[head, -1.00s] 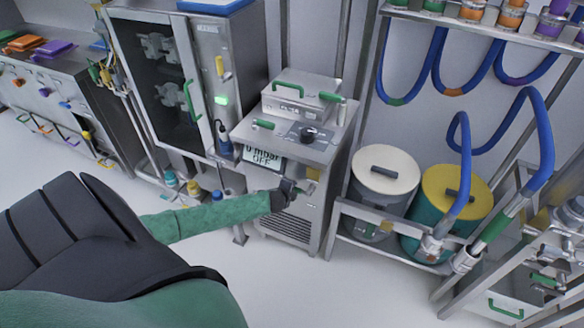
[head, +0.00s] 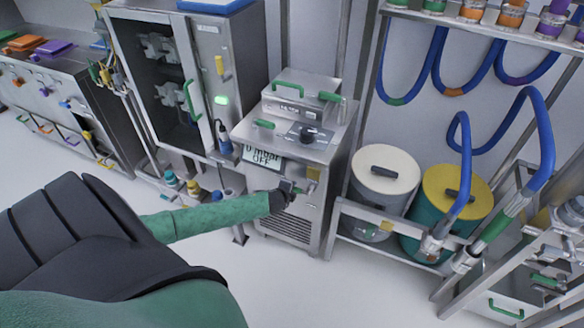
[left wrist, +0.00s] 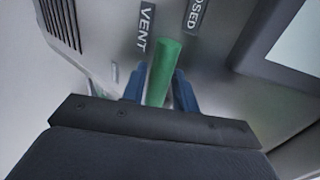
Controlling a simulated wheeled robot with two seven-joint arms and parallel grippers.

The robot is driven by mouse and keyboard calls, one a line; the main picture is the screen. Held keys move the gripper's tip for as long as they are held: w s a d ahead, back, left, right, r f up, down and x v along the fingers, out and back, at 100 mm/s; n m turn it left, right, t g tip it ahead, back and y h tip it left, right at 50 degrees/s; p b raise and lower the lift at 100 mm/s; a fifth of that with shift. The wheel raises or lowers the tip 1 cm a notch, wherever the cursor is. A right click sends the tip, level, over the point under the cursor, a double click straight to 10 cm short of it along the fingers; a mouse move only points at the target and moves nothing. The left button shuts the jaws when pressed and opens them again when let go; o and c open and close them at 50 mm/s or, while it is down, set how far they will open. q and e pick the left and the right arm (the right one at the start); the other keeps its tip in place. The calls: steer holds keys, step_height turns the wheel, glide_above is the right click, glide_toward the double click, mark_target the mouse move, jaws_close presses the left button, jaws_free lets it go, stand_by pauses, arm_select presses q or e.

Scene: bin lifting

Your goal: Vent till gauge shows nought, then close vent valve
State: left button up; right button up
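The vent valve's green handle (left wrist: 166,66) shows in the left wrist view, between the two blue fingertips of my left gripper (left wrist: 161,86). The fingers lie close along both sides of it and look shut on it. A VENT label (left wrist: 143,30) is just left of the handle and a label partly reading CLOSED (left wrist: 196,12) is up and right. In the head view my left gripper (head: 290,189) is at the front of the steel unit (head: 325,150) and hides most of the valve. The gauge display (head: 263,158) reads 0 mbar, OFF. My right gripper is out of view.
A steel cabinet (head: 215,45) with a green-handled door stands left of the unit. A rack at right holds a white-lidded drum (head: 398,163) and a yellow-lidded drum (head: 440,190), with blue hoses (head: 545,150) above. The floor (head: 300,285) in front is clear.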

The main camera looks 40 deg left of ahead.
arm_select(q)
steer(key=b+v, duration=0.1)
steer(key=v, duration=0.5)
steer(key=shift+s+r+b, duration=0.25)
steer(key=shift+s+b, duration=0.05)
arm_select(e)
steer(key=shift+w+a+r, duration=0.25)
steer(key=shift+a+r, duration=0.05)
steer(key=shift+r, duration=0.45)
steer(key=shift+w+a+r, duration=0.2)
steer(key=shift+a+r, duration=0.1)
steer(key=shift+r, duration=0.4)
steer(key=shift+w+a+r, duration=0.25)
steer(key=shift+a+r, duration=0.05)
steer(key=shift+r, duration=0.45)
arm_select(q)
steer(key=shift+d, duration=0.1)
